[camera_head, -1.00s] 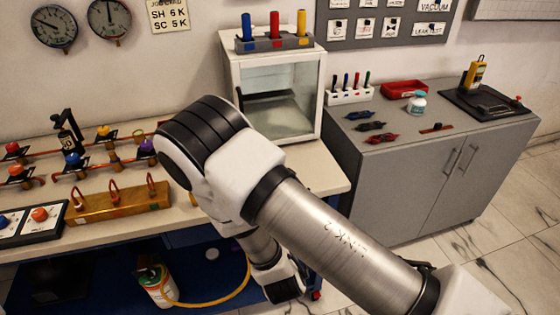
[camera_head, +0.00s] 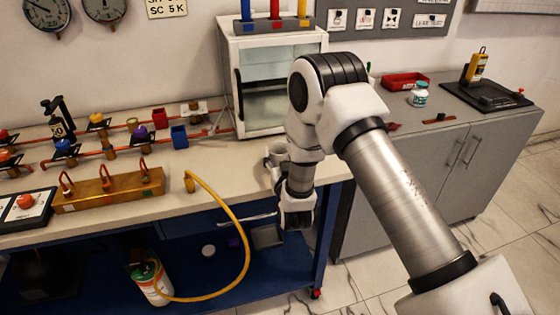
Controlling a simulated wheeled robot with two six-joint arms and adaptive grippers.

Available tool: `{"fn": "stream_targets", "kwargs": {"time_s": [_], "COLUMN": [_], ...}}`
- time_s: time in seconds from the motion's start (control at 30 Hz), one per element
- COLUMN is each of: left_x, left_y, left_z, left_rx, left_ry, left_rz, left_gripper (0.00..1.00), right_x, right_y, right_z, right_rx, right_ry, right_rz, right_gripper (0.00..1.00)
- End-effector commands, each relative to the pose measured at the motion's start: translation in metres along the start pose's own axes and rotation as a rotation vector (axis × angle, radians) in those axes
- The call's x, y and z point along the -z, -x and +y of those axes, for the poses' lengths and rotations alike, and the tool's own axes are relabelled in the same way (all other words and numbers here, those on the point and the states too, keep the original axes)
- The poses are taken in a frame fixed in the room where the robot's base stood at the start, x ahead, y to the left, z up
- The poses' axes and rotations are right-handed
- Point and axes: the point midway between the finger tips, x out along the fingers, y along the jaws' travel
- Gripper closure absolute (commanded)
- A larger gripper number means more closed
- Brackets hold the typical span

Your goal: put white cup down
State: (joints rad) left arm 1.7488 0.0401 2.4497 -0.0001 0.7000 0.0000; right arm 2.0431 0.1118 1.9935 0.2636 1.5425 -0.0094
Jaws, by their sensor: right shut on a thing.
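The white cup (camera_head: 277,152) shows at the right end of the workbench, in front of the glass-fronted cabinet. It is partly hidden behind my right wrist. My right gripper (camera_head: 277,168) is at the cup and shut on it; its fingers are mostly hidden by the wrist. I cannot tell whether the cup's base touches the bench top (camera_head: 222,165). My left gripper is not in view.
The glass-fronted cabinet (camera_head: 280,85) stands close behind the cup. To the left are a blue cup (camera_head: 179,136), copper pipes with valves and a brass manifold (camera_head: 108,190). A yellow hose (camera_head: 240,220) hangs over the front edge. Bench top left of the cup is clear.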

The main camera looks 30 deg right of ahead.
Motion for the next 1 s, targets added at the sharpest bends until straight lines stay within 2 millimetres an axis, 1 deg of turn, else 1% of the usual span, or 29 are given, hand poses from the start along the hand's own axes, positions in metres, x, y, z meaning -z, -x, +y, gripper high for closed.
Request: {"fn": "stream_targets", "kwargs": {"time_s": [0.1, 0.27, 0.3, 0.33, 0.6, 0.73, 0.87, 1.0], "left_x": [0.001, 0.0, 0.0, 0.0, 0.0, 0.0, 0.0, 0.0], "left_y": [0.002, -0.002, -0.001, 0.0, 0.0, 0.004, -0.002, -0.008], "left_z": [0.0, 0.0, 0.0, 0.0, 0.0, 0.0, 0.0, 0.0], "left_rx": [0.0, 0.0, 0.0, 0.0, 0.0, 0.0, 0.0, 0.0], "left_ry": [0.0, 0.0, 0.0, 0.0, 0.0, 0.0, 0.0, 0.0], "left_rz": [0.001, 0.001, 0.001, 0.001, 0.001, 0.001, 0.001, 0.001], "left_gripper": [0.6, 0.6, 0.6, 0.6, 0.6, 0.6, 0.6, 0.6], "right_x": [0.001, -0.004, -0.002, -0.002, -0.002, 0.003, -0.001, -0.001], "right_y": [0.001, 0.001, 0.001, 0.001, 0.001, 0.002, 0.024, 0.061], "right_z": [0.0, 0.0, 0.0, 0.0, 0.0, -0.001, -0.001, -0.001], "right_rx": [0.0, 0.0, 0.0, 0.0, 0.0, 0.0, 0.002, 0.003], "right_ry": [0.0, 0.0, 0.0, 0.0, -0.001, 0.0, 0.001, 0.003], "right_rz": [-0.003, -0.003, -0.003, -0.004, -0.003, -0.004, -0.007, -0.007], "right_gripper": [0.76, 0.76, 0.28, 0.17, 0.17, 0.17, 0.17, 0.17]}}
